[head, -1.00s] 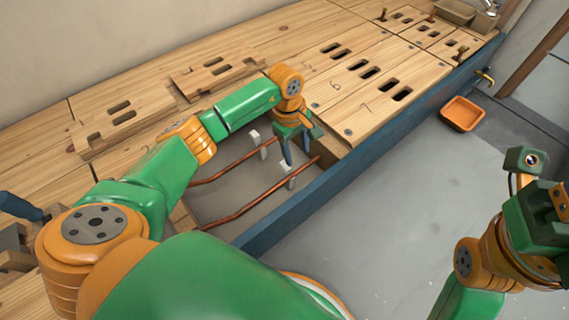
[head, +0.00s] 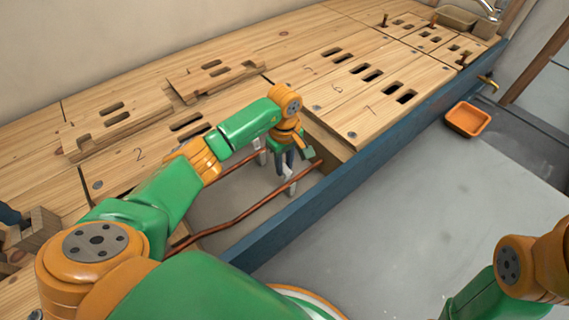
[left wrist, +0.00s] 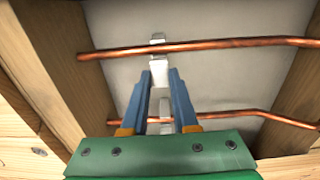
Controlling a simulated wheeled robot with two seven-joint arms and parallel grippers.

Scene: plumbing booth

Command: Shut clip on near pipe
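Two copper pipes run across a recess in the wooden bench. The near pipe (head: 270,201) is on the side of the blue edge, and the far pipe (head: 238,163) is partly behind my left arm. A white clip (head: 291,188) sits on the near pipe. My left gripper (head: 285,170) points down into the recess just over this clip. In the left wrist view my left gripper (left wrist: 160,74) has its blue fingers apart, with a white clip (left wrist: 158,72) between and just beyond the tips. Whether the fingers touch it, I cannot tell. My right gripper is out of view.
The blue edge beam (head: 330,188) borders the recess in front. Wooden slotted panels (head: 375,85) lie beyond and to the right, and a loose panel (head: 215,75) lies on top at the back. An orange tray (head: 467,119) is on the floor at right.

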